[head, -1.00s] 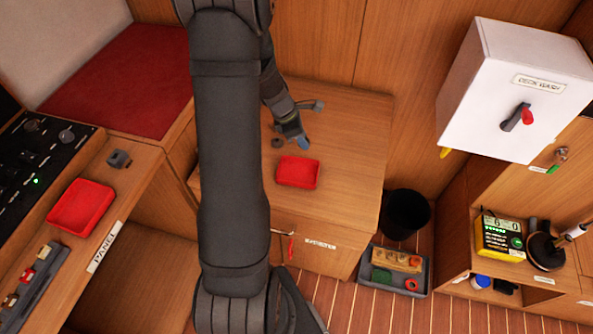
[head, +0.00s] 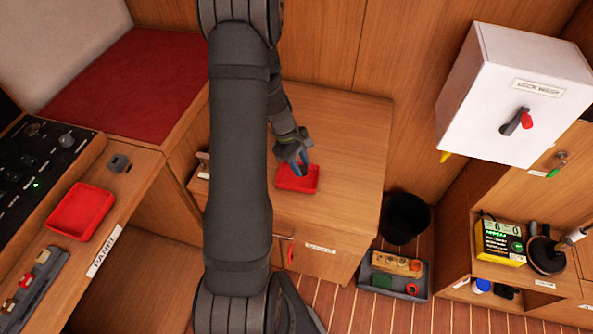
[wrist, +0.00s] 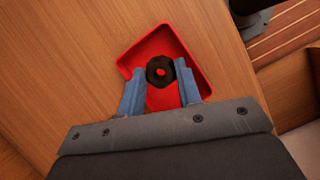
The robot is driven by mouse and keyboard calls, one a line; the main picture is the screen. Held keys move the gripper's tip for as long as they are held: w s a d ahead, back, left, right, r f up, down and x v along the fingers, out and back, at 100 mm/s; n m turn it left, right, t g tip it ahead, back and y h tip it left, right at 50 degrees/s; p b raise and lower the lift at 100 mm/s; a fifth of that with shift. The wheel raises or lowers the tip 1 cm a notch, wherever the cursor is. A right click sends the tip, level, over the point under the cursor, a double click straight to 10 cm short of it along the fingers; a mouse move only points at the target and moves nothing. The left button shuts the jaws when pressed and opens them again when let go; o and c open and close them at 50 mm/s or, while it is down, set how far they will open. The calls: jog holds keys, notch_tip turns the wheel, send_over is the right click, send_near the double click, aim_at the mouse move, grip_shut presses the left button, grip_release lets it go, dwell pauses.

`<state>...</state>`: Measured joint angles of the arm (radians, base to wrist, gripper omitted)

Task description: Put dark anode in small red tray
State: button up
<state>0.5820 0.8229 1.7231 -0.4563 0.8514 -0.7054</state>
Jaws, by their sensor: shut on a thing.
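The dark anode (wrist: 152,79) is a dark ring with a hole, and red shows through the hole. It sits between the blue fingertips of my gripper (wrist: 160,83), which are shut on it. Below it in the wrist view is a red tray (wrist: 163,36) on the wooden cabinet top. The anode overlaps the tray in this view; I cannot tell its height above the tray floor. In the head view my gripper (head: 299,168) is over this tray (head: 300,187), covering part of it, and the anode cannot be made out.
Another red tray (head: 80,211) stands on the panel ledge at left. The cabinet top (head: 345,150) is clear right of the tray. A black bin (head: 405,215) and a grey floor tray (head: 380,291) with small items are at right. My arm hides part of the cabinet top.

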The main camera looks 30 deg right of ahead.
aim_at(300, 179)
jog(key=shift+w+a+f, duration=0.25)
jog(key=shift+w+f, duration=0.2)
jog(key=shift+w, duration=0.25)
jog(key=shift+f, duration=2)
jog(key=shift+f, duration=0.15)
jog(key=o, duration=1)
jog(key=v, duration=1.2)
